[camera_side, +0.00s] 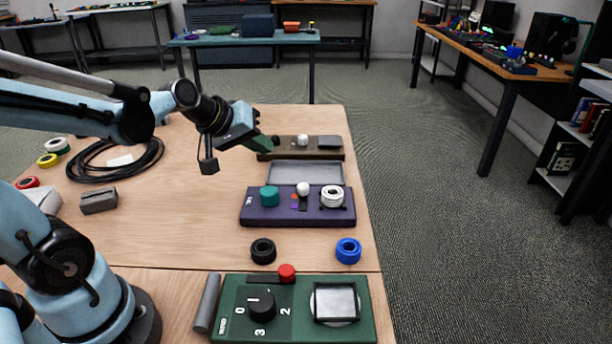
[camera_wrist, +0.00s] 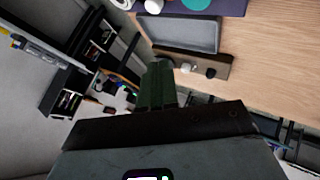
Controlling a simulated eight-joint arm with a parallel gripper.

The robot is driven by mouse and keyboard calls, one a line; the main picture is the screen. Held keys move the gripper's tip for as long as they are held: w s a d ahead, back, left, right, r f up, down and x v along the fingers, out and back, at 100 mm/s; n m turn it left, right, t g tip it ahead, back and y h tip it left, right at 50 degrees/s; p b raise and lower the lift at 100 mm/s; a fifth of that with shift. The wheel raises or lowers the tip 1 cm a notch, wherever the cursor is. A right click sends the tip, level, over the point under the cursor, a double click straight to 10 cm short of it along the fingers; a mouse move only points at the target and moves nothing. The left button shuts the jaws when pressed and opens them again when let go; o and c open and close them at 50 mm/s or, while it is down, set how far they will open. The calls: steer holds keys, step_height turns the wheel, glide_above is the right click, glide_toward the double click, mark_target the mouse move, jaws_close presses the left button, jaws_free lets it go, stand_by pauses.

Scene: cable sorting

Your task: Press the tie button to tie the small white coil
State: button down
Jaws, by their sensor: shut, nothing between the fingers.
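A small white coil (camera_side: 332,196) sits on the right end of the purple unit (camera_side: 246,214). The unit also carries a teal round knob or button (camera_side: 269,196) and a small white-topped post (camera_side: 303,189). I cannot tell which part is the tie button. In the wrist view, the white coil (camera_wrist: 122,3) and teal part (camera_wrist: 194,3) are cut by the top edge. My gripper (camera_side: 272,149), with green fingers, is shut and empty. It is beyond the purple unit, near the left end of the brown strip (camera_side: 267,155). The fingers also show in the wrist view (camera_wrist: 159,68).
A grey tray (camera_side: 305,173) lies between strip and purple unit. Nearer are a black coil (camera_side: 263,250), a blue coil (camera_side: 348,250) and a green dial unit (camera_side: 225,325) with a red button (camera_side: 286,271). A black cable loop (camera_side: 113,172) lies left. The table's middle is clear.

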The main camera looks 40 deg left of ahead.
mark_target(265, 192)
steer(key=shift+f, duration=3.75)
steer(key=shift+f, duration=0.15)
steer(key=shift+f, duration=0.3)
steer(key=shift+f, duration=0.75)
steer(key=shift+r, duration=1.2)
steer(key=shift+r, duration=2.5)
